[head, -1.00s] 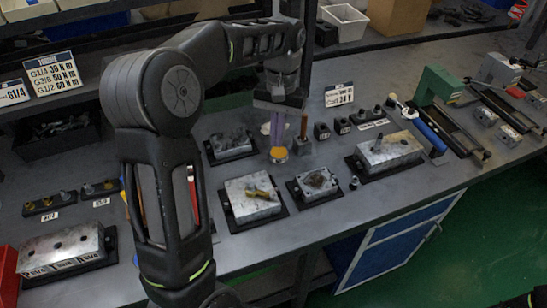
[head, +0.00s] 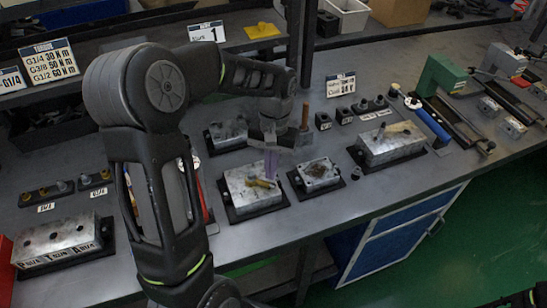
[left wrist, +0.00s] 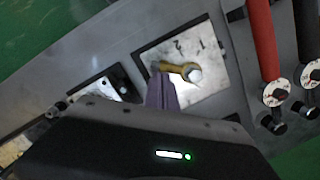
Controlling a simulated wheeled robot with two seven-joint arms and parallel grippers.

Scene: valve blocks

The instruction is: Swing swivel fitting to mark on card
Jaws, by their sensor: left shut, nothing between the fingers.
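The swivel fitting (head: 258,183) is a yellow brass piece lying across the top of a silver valve block (head: 240,203) on a dark base. In the left wrist view the fitting (left wrist: 174,68) has a pale round end, and the digits 2 and 1 show on the block face (left wrist: 211,75) beside it. My left gripper (head: 271,170) is shut and empty, its fingertips low at the fitting. In the left wrist view the fingertips (left wrist: 160,78) are right beside the fitting; contact cannot be told. A card (head: 207,32) reading 1 stands on the shelf.
Another silver block (head: 318,173) stands close to the right, with a larger one (head: 391,143) beyond. A block (head: 228,133) with dark parts is behind. An upright brown rod (head: 305,116) stands near my gripper.

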